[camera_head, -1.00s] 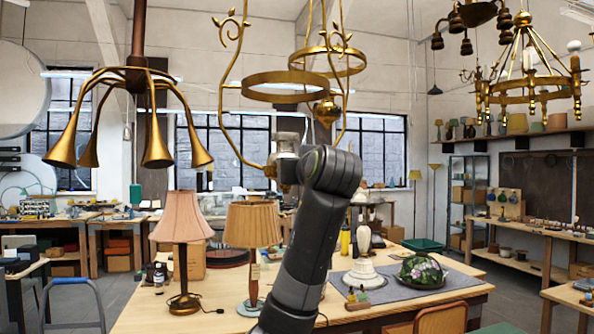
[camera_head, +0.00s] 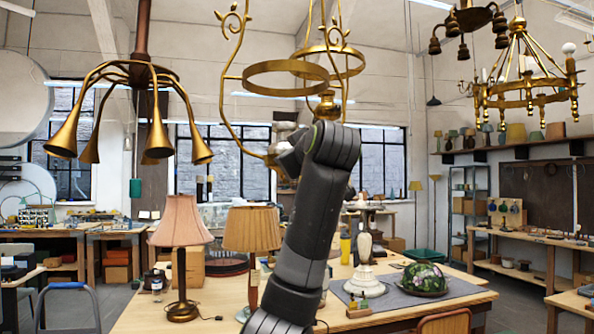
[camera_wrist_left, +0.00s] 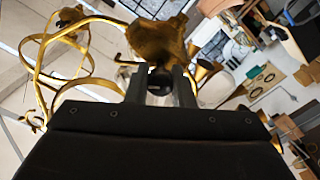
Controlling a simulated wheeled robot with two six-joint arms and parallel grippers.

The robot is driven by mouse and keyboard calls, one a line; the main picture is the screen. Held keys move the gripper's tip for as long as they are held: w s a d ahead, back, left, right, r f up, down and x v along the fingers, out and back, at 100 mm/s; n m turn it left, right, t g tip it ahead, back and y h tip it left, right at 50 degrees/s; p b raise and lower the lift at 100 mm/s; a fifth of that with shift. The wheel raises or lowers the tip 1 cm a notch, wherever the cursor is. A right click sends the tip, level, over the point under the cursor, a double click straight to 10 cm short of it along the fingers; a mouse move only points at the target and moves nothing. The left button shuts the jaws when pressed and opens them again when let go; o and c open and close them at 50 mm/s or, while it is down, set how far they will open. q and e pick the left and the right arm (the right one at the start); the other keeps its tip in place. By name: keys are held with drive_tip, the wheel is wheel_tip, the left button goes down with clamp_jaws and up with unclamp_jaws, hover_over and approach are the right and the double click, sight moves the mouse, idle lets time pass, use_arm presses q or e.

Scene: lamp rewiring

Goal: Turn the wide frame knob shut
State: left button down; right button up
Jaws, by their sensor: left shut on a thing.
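The wide brass frame hangs from above, with a brass ring (camera_head: 285,78) and curling side arms, in the head view. In the left wrist view its brass body (camera_wrist_left: 157,38) is at the top centre, and a small dark round knob (camera_wrist_left: 160,80) sits just below it. My left gripper (camera_wrist_left: 160,88) has its two fingers on either side of this knob and is shut on it. In the head view my left arm rises in front of the frame, and its fingers and the knob are hidden or too small to make out. My right gripper is in neither view.
A brass lamp with horn-shaped arms (camera_head: 158,138) hangs at the left. A pink-shaded lamp (camera_head: 181,222) and a tan-shaded lamp (camera_head: 251,230) stand on the wooden table. A floral glass shade (camera_head: 424,277) lies on a grey mat. A candle chandelier (camera_head: 528,88) hangs right.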

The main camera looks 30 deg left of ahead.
use_arm(q)
drive_tip(key=n+b, duration=0.3)
drive_tip(key=n, duration=0.2)
drive_tip(key=shift+s+f+n, duration=0.1)
drive_tip(key=shift+n, duration=0.2)
drive_tip(key=n+b, duration=0.1)
drive_tip(key=n, duration=0.2)
drive_tip(key=shift+n+b, duration=0.6)
drive_tip(key=shift+n, duration=0.7)
drive_tip(key=c, duration=1.3)
unclamp_jaws()
drive_tip(key=shift+o, duration=0.2)
